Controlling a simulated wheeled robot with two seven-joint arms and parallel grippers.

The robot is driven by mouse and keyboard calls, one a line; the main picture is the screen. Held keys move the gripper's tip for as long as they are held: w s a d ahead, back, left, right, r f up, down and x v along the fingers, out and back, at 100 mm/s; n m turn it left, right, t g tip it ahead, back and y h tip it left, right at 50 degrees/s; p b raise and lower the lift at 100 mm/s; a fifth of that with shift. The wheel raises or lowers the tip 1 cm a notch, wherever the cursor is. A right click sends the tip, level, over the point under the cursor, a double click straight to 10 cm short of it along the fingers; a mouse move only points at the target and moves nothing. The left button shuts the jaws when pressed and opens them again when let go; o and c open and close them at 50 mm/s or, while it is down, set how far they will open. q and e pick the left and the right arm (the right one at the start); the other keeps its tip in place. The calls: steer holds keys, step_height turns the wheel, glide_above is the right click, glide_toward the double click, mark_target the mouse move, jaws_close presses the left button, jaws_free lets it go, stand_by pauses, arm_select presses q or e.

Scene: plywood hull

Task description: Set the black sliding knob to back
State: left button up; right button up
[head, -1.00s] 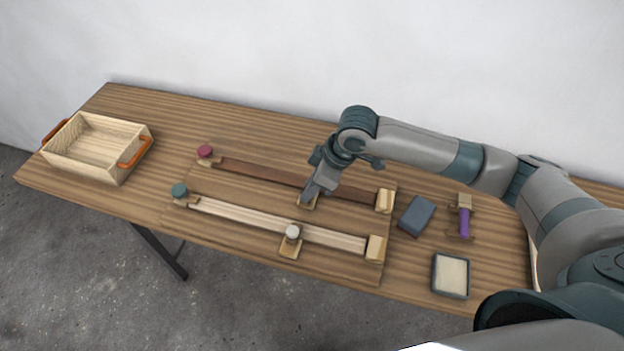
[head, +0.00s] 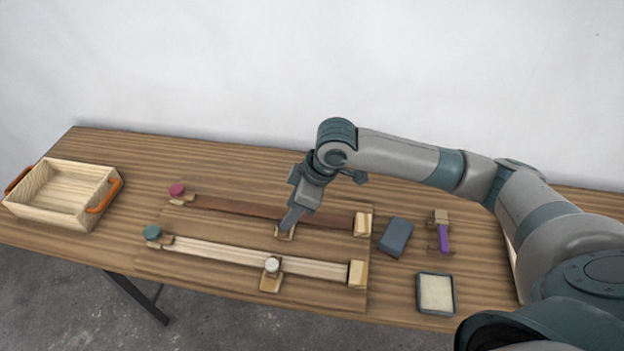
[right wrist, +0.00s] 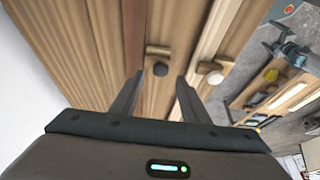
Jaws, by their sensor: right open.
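The black sliding knob (right wrist: 160,69) shows in the right wrist view on a small wooden slider. In the head view my gripper hides the knob, and only part of its slider (head: 284,236) shows at the dark rail (head: 238,206). My right gripper (head: 289,224) points down at this slider. In the right wrist view the right gripper (right wrist: 160,78) is open, with the black knob between its fingertips in the picture; I cannot tell whether they touch it. My left gripper is not in view.
A light rail (head: 215,252) with a white knob (head: 272,265) runs in front of the dark rail. A red knob (head: 177,189) and a teal knob (head: 152,232) sit at the left ends. A dark block (head: 396,236), purple-handled object (head: 443,238) and framed pad (head: 436,293) lie right; a wooden crate (head: 60,195) stands left.

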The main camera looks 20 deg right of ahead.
steer(key=b+v, duration=0.2)
steer(key=v, duration=1.1)
steer(key=shift+s+d+r, duration=0.15)
steer(key=shift+d+r, duration=0.05)
steer(key=shift+r, duration=0.05)
steer(key=shift+f, duration=0.1)
